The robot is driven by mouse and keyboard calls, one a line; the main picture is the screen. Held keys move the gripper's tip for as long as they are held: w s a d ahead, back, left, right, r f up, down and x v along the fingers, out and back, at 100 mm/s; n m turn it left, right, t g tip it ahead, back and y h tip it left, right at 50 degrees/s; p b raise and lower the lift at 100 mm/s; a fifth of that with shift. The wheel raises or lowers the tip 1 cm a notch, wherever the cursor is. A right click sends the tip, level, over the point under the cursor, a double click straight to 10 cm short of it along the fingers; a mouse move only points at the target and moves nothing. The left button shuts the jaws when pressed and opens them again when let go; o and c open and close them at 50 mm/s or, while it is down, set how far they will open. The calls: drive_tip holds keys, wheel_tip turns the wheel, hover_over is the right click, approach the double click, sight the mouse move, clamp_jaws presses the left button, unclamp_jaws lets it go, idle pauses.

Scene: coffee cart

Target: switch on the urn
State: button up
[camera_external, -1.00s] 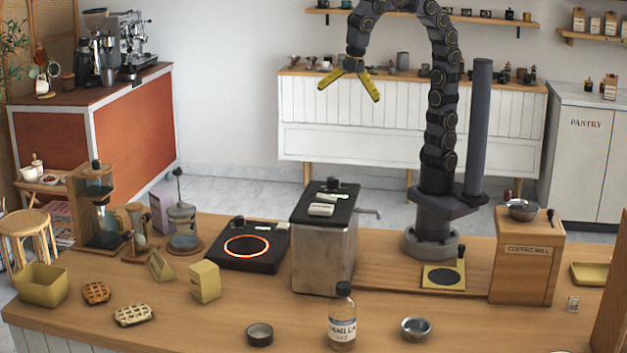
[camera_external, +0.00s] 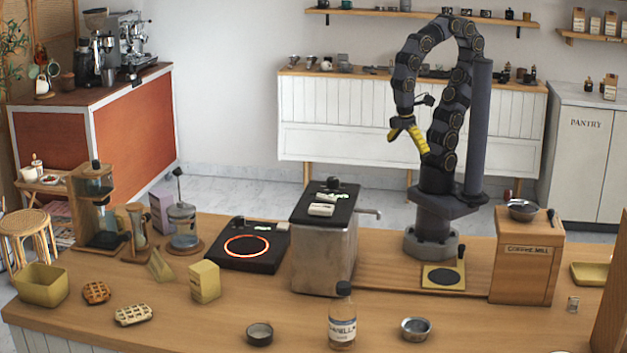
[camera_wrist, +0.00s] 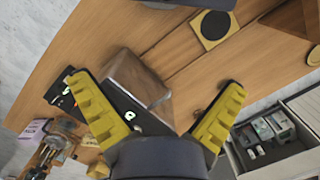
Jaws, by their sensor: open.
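The urn (camera_external: 322,255) is a metal box with a black top and a side tap (camera_external: 370,212), standing mid-counter. A pale switch-like block (camera_external: 321,209) and a dark knob (camera_external: 333,183) sit on its top; I cannot tell the switch's state. My gripper (camera_external: 409,143) is open and empty, in the air above and to the right of the urn, apart from it. In the wrist view the urn (camera_wrist: 138,78) shows between the spread yellow fingers, with part of its dark top hidden by my gripper (camera_wrist: 158,82).
A hotplate (camera_external: 225,258) with a glowing ring is left of the urn. A vanilla bottle (camera_external: 342,325) stands in front. The coffee mill (camera_external: 525,270) and a dark-disc pad (camera_external: 443,277) are to the right. Air above the urn is clear.

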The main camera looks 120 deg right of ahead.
drive_tip(key=c, duration=0.5)
drive_tip(key=shift+w+r, duration=0.1)
drive_tip(key=shift+w, duration=0.25)
drive_tip(key=c, duration=0.6)
drive_tip(key=shift+w+d+r+m, duration=0.1)
drive_tip(key=shift+w+r+m, duration=0.1)
drive_tip(key=shift+w, duration=0.15)
drive_tip(key=shift+w+d+r+m, duration=0.1)
drive_tip(key=shift+w+m, duration=0.1)
drive_tip(key=shift+w, duration=0.15)
drive_tip(key=c, duration=0.6)
drive_tip(key=w+d+r+m+t, duration=0.1)
drive_tip(key=w+m, duration=0.1)
drive_tip(key=w, duration=0.4)
drive_tip(key=w+d+r+m+t, duration=0.1)
drive_tip(key=w+r+m, duration=0.1)
drive_tip(key=w, duration=0.4)
drive_tip(key=w+d+r+m+t+h, duration=0.1)
drive_tip(key=w+d+r+m, duration=0.1)
drive_tip(key=w+m, duration=0.2)
drive_tip(key=shift+w+d+r, duration=0.1)
drive_tip(key=shift+w+r, duration=0.1)
drive_tip(key=shift+w, duration=1.15)
clamp_jaws()
